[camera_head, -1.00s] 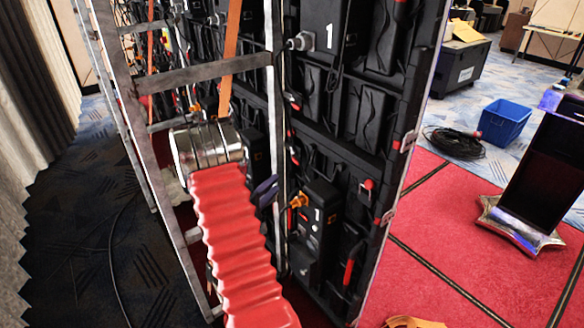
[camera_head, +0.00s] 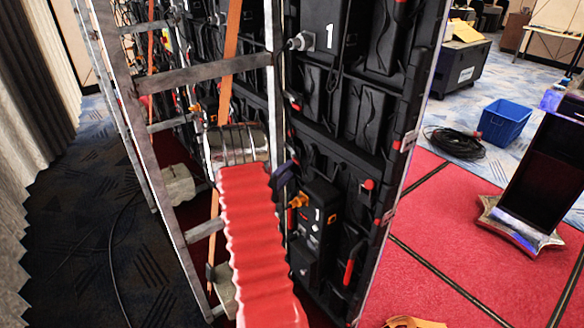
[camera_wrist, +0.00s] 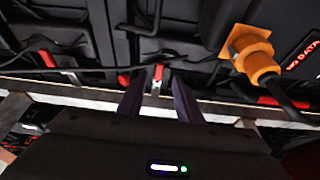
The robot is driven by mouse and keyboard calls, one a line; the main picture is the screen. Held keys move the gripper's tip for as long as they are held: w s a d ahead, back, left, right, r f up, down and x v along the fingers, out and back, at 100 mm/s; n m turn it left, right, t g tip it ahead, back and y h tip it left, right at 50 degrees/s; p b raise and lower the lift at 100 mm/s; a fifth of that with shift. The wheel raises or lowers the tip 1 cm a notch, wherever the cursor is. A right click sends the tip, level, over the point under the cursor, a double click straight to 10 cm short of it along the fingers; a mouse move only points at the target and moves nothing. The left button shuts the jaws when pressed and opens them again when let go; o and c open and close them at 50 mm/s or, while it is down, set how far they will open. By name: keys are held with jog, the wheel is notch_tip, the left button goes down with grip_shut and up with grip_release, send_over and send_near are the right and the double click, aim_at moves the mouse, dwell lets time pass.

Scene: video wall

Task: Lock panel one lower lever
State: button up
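The back of panel one (camera_head: 345,140) is black, with a box marked "1" (camera_head: 317,215) low on it. Several red levers sit along its edges. In the wrist view one small red-tipped lever (camera_wrist: 158,73) lies beyond and between my fingertips, near the panel seam. A second red lever (camera_wrist: 125,78) is just left of the left finger. My gripper (camera_wrist: 158,82) is open, with two dark fingers apart and nothing visibly held. In the head view my gripper (camera_head: 284,174) is at the panel's left edge, partly hidden by my red-sleeved arm. Whether a finger touches a lever cannot be told.
A metal frame (camera_head: 190,76) with crossbars stands left of the panel, close to my arm. An orange connector (camera_wrist: 252,52) with a black cable is right of the fingers. A blue bin (camera_head: 504,122) and coiled cable lie on the floor at right. Red carpet there is mostly clear.

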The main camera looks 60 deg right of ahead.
aim_at(296, 163)
jog(key=shift+s+d, duration=0.2)
jog(key=shift+d, duration=1.9)
grip_shut()
jog(key=shift+a, duration=0.15)
